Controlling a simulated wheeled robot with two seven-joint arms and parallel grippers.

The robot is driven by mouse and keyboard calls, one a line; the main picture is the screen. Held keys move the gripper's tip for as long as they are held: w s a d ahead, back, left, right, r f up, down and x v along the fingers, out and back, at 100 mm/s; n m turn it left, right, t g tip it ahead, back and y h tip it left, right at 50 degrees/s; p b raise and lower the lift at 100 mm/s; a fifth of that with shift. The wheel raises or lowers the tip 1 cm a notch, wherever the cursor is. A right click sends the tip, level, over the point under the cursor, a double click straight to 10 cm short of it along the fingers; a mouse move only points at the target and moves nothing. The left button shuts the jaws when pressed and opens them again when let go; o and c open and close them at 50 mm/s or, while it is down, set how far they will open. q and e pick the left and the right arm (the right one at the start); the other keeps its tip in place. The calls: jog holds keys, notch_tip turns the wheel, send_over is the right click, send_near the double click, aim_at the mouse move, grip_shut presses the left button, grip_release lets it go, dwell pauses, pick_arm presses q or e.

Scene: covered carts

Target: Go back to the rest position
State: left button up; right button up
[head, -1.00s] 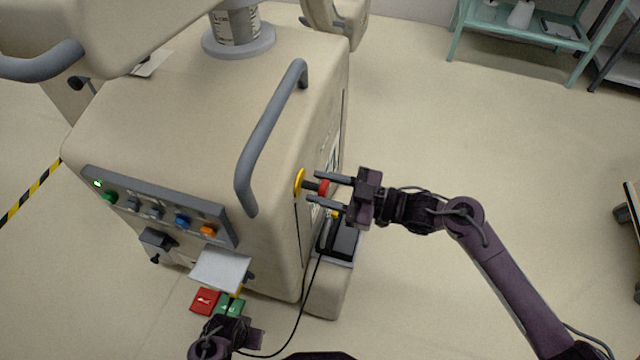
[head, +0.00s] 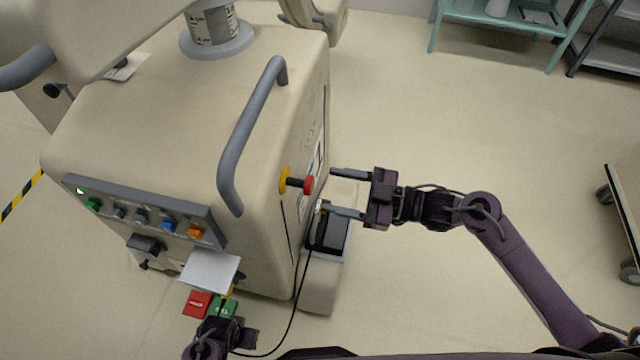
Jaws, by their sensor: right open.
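My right gripper (head: 348,193) is open and empty, just right of the covered cart's (head: 150,120) side. A red knob (head: 308,185) on a dark stem with a yellow base (head: 284,180) sticks out of that side, left of the fingertips and apart from them. My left gripper (head: 225,318) is low at the bottom of the picture, under the cart's front, by a red tag (head: 197,304) and a green tag (head: 223,307). Its fingers are largely hidden, so I cannot tell whether it is open or shut.
A grey handle (head: 250,130) rises along the cart's edge. A black box (head: 330,232) sits low on its side, with a black cable (head: 297,290) hanging down. A teal shelf (head: 500,22) and a wheeled cart (head: 625,205) stand right. The floor between is clear.

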jog(key=shift+v, duration=1.05)
